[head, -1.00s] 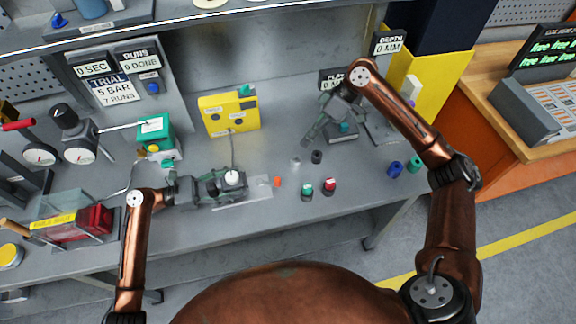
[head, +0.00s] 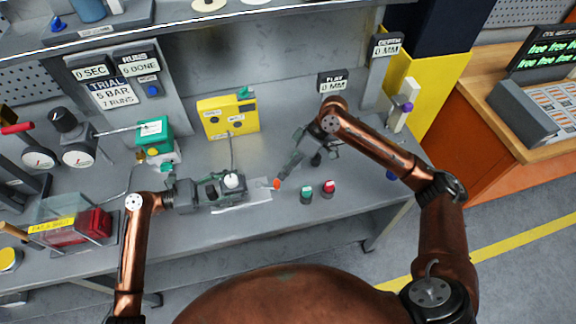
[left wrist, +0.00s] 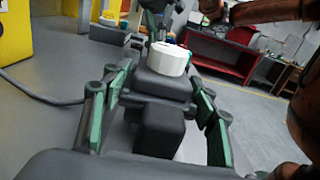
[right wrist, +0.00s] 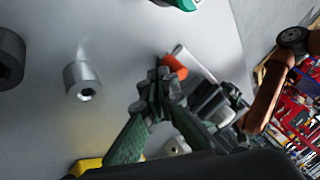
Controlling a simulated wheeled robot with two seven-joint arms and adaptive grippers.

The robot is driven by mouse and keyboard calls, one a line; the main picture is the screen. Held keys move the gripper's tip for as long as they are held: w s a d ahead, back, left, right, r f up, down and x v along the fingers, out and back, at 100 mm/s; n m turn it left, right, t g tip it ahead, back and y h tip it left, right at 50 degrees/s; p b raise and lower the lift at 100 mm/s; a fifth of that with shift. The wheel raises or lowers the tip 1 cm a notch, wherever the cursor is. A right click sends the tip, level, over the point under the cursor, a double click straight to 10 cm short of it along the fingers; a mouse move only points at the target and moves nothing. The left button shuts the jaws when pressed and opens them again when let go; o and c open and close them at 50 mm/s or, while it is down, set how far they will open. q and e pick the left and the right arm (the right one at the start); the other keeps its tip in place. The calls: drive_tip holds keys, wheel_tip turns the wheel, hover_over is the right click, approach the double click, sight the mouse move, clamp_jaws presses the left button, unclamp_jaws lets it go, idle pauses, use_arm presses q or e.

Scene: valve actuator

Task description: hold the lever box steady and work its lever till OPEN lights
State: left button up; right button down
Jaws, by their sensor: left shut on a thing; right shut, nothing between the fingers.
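The lever box (head: 208,188) is a dark box with a white round cap (head: 233,180), lying on the bench. In the left wrist view the cap (left wrist: 167,60) stands on the box beyond the fingers. My left gripper (head: 205,190) is shut on the box, one finger on each side. An orange tip (head: 276,184) lies to the right of the box; its link to the box is not clear. My right gripper (head: 280,179) is shut and empty, its fingertips right beside the orange tip. In the right wrist view the orange tip (right wrist: 173,67) is close to the fingertips; contact cannot be told.
A yellow box (head: 228,116) with a cable stands behind the lever box; its labels are unreadable. Green and red buttons (head: 328,188) stand to the right, near my right gripper. A green-topped unit (head: 153,135) and a clear-covered red box (head: 88,225) are on the left.

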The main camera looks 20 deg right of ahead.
sight(279, 187)
drive_tip(key=shift+s+m+t, duration=0.5)
drive_tip(key=shift+s+m, duration=0.2)
drive_tip(key=shift+m, duration=0.2)
idle(0.4)
drive_tip(key=shift+s+a+m+t, duration=0.3)
drive_tip(key=shift+s+m+t, duration=0.2)
drive_tip(key=shift+s+m, duration=0.3)
drive_tip(key=shift+s+a, duration=0.5)
drive_tip(key=shift+s, duration=0.25)
drive_tip(key=shift+s+a, duration=0.5)
drive_tip(key=shift+s, duration=0.25)
drive_tip(key=shift+s+a, duration=0.45)
drive_tip(key=shift+a, duration=0.2)
drive_tip(key=shift+s+a, duration=0.4)
drive_tip(key=shift+a, duration=0.25)
